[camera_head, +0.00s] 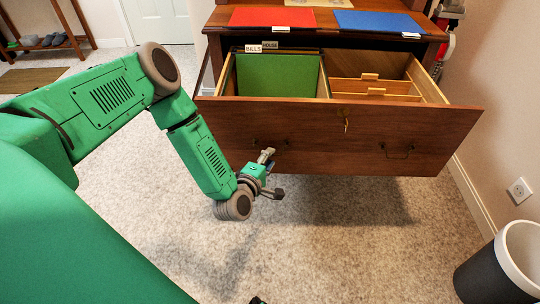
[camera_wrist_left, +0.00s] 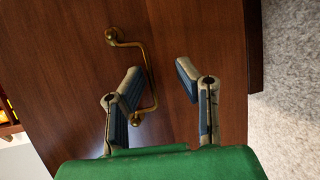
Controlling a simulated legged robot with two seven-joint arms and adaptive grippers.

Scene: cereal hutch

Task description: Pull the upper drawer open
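The wooden drawer (camera_head: 300,130) stands well out from the hutch in the head view. A green folder (camera_head: 278,76) and wooden dividers show inside. Its front has a left brass handle, partly behind my gripper, and a right brass handle (camera_head: 397,152). A key hangs at the middle of the front. My left gripper (camera_head: 272,173) is at the left part of the drawer front. In the left wrist view its fingers (camera_wrist_left: 160,70) are apart, with the brass handle (camera_wrist_left: 152,80) beside the left finger and partly hidden by it. Contact cannot be told.
The hutch top (camera_head: 330,27) holds a red folder (camera_head: 272,17) and a blue folder (camera_head: 377,22). A dark bin (camera_head: 485,275) stands at lower right near the wall. A shoe rack (camera_head: 45,43) is at far left. The carpet before the drawer is clear.

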